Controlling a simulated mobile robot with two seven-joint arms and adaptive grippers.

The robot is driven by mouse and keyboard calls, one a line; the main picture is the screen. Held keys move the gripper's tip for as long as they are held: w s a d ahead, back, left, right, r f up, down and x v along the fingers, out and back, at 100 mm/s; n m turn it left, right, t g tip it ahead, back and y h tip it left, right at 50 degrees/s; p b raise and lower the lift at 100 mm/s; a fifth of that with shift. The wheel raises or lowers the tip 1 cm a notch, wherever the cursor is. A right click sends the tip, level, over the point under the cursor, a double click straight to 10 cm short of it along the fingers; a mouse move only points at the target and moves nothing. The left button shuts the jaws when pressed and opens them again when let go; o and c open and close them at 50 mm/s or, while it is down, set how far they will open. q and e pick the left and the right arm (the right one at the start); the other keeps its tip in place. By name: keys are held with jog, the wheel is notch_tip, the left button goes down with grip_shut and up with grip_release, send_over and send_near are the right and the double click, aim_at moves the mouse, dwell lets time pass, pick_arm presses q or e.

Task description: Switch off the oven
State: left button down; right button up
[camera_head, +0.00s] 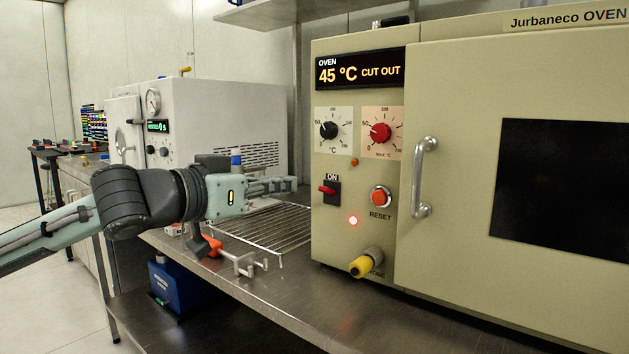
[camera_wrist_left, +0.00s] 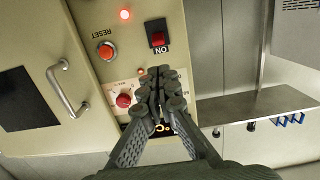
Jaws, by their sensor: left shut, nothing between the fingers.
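The beige oven (camera_head: 465,60) stands at the right of the bench, its door closed. Its display (camera_head: 360,69) reads 45 °C CUT OUT. A red rocker switch (camera_head: 328,190) sits under an ON label on the front panel; it also shows in the upside-down left wrist view (camera_wrist_left: 157,39). A red lamp (camera_head: 353,220) glows below it. My left gripper (camera_head: 291,184) is shut and empty, left of the switch and apart from it in the head view. In the left wrist view its fingertips (camera_wrist_left: 163,78) appear near the switch. My right gripper is out of view.
A red RESET button (camera_head: 380,196), two dials and a yellow-capped knob (camera_head: 366,263) are on the oven panel. The door handle (camera_head: 425,177) sticks out. A wire rack (camera_head: 265,228) lies on the bench below my gripper. A grey vacuum-type unit (camera_head: 220,105) stands behind.

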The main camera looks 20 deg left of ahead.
pick_arm(q)
jog(key=p, duration=0.1)
send_near(333, 179)
jog(key=x, duration=0.4)
jog(key=shift+w+d+r, duration=0.1)
jog(key=shift+w+d, duration=0.05)
jog(key=shift+w, duration=0.2)
jog(key=shift+w+d, duration=0.2)
jog(key=shift+w, duration=0.4)
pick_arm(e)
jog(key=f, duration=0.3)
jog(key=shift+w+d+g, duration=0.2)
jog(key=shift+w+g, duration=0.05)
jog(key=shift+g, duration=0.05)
pick_arm(q)
jog(key=shift+f, duration=0.2)
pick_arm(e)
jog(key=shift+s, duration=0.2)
